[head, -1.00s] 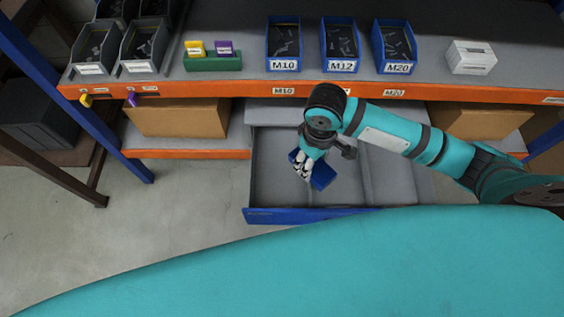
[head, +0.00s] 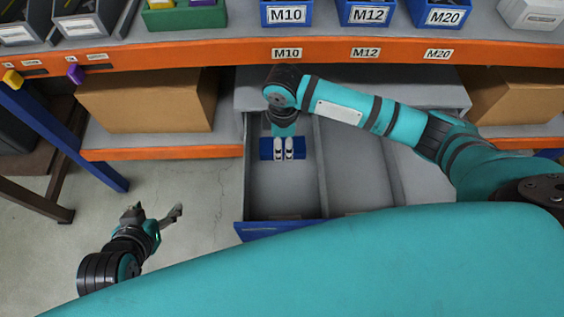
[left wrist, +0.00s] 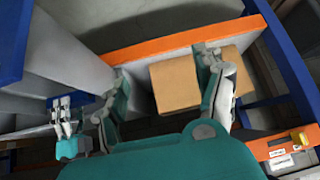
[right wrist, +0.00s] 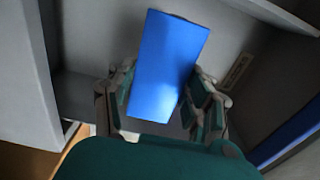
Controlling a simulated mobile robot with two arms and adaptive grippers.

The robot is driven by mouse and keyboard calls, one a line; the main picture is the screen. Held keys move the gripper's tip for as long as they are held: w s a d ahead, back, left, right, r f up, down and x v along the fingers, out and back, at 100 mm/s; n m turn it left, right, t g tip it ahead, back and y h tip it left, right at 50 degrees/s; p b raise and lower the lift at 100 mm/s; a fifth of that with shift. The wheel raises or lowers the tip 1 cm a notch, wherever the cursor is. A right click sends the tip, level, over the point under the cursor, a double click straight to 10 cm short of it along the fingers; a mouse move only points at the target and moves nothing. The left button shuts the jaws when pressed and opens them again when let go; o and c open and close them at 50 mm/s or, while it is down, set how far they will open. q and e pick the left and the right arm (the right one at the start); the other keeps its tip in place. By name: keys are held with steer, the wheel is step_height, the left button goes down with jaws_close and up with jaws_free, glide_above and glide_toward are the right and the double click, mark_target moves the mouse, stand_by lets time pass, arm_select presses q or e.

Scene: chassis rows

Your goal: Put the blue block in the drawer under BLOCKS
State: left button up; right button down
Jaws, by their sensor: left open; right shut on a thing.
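The open drawer (head: 246,180) under the shelf has a grey inside split by dividers and a blue front. My right gripper (head: 283,150) is shut on the blue block (head: 296,143) in the drawer's left compartment area, towards the back. In the right wrist view the blue block (right wrist: 168,62) sits between the fingers, with the grey drawer floor behind it. I cannot tell whether it touches the floor. My left gripper (head: 150,218) is open and empty, left of the drawer over the concrete floor. The left wrist view also shows my right gripper (left wrist: 66,115).
Cardboard boxes (head: 150,102) stand on the lower shelf either side of the drawer. The orange shelf edge (head: 220,55) with bin labels runs above it. Blue bins M10 (head: 287,12), M12 and M20 stand on top. A small label (right wrist: 236,72) lies in the drawer.

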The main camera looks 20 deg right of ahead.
steer(key=b, duration=0.2)
glide_above(283, 166)
step_height(283, 166, down, 5)
steer(key=shift+a+r, duration=0.1)
steer(key=shift+r, duration=0.05)
steer(key=shift+f, duration=0.25)
step_height(283, 166, down, 3)
steer(key=shift+f+b, duration=0.2)
steer(key=shift+b, duration=0.4)
arm_select(q)
steer(key=w+d+r+t+h, duration=0.1)
steer(key=w+d+r+t, duration=0.1)
steer(key=w+r+t, duration=0.2)
steer(key=w+d+r+t+h, duration=0.2)
steer(key=w+r+t, duration=0.2)
steer(key=r, duration=0.5)
steer(key=shift+r+m+t, duration=0.15)
steer(key=shift+m+t, duration=0.15)
steer(key=shift+t, duration=0.5)
arm_select(e)
steer(key=shift+f, duration=0.1)
steer(key=c, duration=0.5)
jaws_free()
steer(key=shift+c, duration=0.2)
